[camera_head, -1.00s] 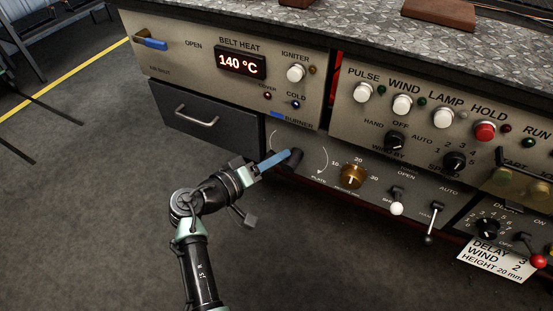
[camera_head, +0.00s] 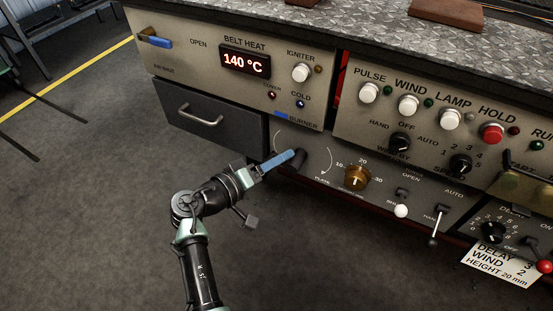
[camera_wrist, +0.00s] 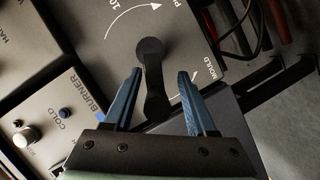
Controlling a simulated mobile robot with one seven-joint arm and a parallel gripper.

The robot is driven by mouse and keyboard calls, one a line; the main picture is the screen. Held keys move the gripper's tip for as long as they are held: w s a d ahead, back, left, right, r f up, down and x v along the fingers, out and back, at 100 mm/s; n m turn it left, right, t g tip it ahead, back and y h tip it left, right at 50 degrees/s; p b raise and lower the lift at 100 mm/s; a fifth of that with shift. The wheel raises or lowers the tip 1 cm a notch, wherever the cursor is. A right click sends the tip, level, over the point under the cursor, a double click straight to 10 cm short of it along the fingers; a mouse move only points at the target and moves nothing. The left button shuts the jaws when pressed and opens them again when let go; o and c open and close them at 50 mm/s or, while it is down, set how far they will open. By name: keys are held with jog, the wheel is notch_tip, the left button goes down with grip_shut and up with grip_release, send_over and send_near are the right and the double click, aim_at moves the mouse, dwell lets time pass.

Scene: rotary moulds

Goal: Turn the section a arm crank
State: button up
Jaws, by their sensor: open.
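A dark crank (camera_wrist: 152,85) sits on the grey lower panel, with a curved white arrow beside its round hub. It also shows in the head view (camera_head: 298,158), partly hidden by my blue fingers. My gripper (camera_wrist: 160,75) is open, with one blue finger on each side of the crank's lever. In the head view my gripper (camera_head: 288,157) reaches the panel below the burner label. A small gap shows between the lever and each finger in the wrist view; contact cannot be told for sure.
A brass knob (camera_head: 356,178) is just right of the crank. White-tipped (camera_head: 401,211) and metal (camera_head: 434,242) levers stick out farther right. A drawer with a handle (camera_head: 200,115) is to the left. The floor (camera_head: 90,210) in front is clear.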

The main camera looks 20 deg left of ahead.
jog(key=shift+r, duration=0.1)
jog(key=p+v, duration=0.4)
jog(key=v, duration=0.9)
dwell(0.4)
